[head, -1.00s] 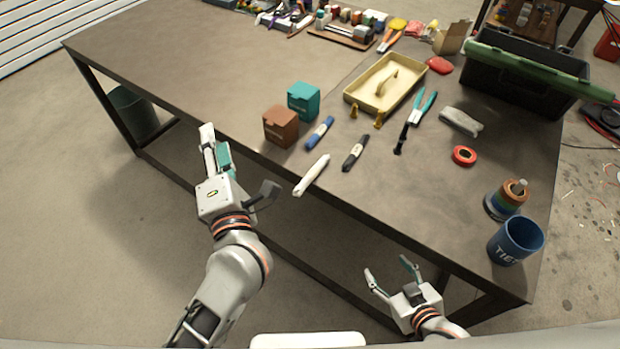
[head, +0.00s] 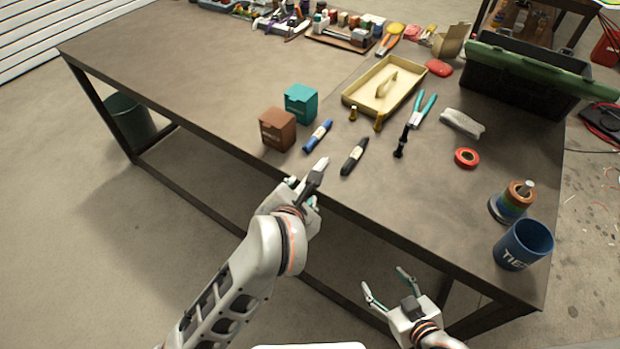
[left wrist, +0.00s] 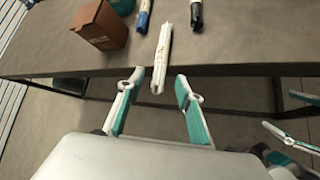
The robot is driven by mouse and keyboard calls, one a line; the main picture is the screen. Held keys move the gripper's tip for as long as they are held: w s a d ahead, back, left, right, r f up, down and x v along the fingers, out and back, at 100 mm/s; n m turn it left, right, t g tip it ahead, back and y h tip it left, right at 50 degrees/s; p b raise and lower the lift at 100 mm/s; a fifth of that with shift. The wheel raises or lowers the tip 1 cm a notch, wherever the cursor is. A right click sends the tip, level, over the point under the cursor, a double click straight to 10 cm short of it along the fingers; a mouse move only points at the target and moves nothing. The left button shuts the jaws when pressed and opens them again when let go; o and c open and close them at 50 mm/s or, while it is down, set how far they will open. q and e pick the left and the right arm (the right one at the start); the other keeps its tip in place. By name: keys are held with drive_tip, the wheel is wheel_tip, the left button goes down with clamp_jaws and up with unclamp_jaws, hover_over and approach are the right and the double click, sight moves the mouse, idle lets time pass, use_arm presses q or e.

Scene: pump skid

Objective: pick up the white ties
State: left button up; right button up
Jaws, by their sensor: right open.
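The white ties (head: 323,163), a slim white bundle, lie at the table's front edge, their near end sticking out over it. In the head view my left gripper (head: 300,188) hides their near part. In the left wrist view the white ties (left wrist: 163,50) lie ahead of the gap between the fingers of my left gripper (left wrist: 159,76), which is open and empty. My right gripper (head: 384,280) is open and empty in front of the table, low at the right. A blue cup (head: 523,245) marked "TIES" stands at the table's right corner.
A blue marker (head: 318,136) and a black marker (head: 355,156) lie near the ties. Brown (head: 278,130) and teal (head: 301,104) boxes stand at the left. Pliers (head: 422,108), red tape (head: 467,158) and a cream tray (head: 388,88) lie further right. The left tabletop is clear.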

use_arm(q)
drive_tip(key=shift+x, duration=1.15)
use_arm(e)
drive_tip(key=shift+s+f, duration=0.1)
drive_tip(key=shift+f, duration=0.3)
use_arm(q)
clamp_jaws()
use_arm(e)
drive_tip(key=shift+r, duration=0.25)
use_arm(q)
drive_tip(key=shift+r, duration=0.1)
